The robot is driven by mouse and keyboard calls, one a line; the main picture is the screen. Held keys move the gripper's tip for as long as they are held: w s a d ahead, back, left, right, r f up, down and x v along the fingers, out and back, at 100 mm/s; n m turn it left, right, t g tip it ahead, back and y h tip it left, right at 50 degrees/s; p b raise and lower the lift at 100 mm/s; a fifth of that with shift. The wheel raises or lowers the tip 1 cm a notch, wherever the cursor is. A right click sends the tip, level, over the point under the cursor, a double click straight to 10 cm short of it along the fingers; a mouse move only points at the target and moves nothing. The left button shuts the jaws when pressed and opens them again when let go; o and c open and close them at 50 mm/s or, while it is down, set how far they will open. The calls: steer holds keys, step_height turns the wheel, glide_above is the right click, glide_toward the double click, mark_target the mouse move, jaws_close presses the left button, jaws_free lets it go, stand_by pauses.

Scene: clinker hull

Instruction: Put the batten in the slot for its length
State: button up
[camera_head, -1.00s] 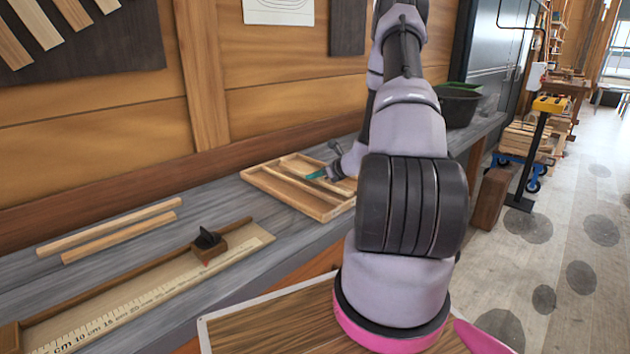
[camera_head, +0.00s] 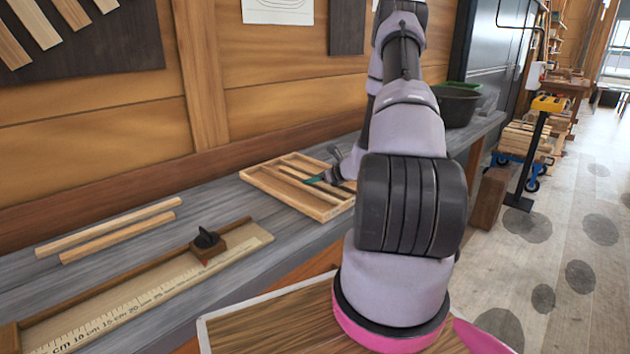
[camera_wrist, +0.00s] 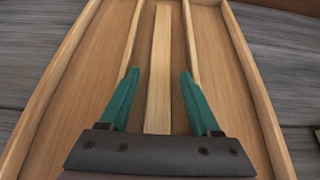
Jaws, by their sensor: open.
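The shallow wooden tray (camera_head: 318,213) lies on the bench, split lengthwise into three slots by two thin dividers. A pale batten (camera_wrist: 160,60) lies lengthwise in the middle slot in the wrist view, apart from the divider on each side. My gripper (camera_wrist: 159,75) is open, with its teal fingers on either side of the batten and a gap to each. The fingertips are close to the dividers; I cannot tell whether they touch. The batten's near end is close to the gripper's dark body. In the head view my gripper (camera_head: 316,181) is low over the tray.
Two loose battens (camera_head: 120,230) lie on the bench at left. In front of them is a measuring board (camera_head: 150,290) with a printed centimetre scale and a dark-knobbed sliding block (camera_head: 208,245). A dark tub (camera_head: 458,105) stands beyond the tray.

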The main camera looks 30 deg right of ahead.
step_height(320, 180, up, 6)
steer(key=f, duration=0.1)
glide_above(337, 190)
steer(key=shift+a+r, duration=0.15)
steer(key=shift+r, duration=0.1)
steer(key=s+a+r+n+g+y, duration=0.2)
steer(key=s+a+r+n, duration=0.1)
steer(key=a+r+n, duration=0.55)
steer(key=s+a+r+n+g+y, duration=0.25)
steer(key=a+r+n, duration=0.25)
steer(key=a+r, duration=0.55)
steer(key=s+a+r+n+h, duration=0.2)
steer(key=s+r+n+h, duration=0.1)
steer(key=s+r+n, duration=0.4)
steer(key=s+a+r+n+h, duration=0.1)
steer(key=s+r+n+h, duration=0.2)
steer(key=s+r+n, duration=0.4)
steer(key=s, duration=0.5)
steer(key=shift+a+r+h, duration=0.2)
steer(key=shift+a+h, duration=0.15)
steer(key=shift+s, duration=0.1)
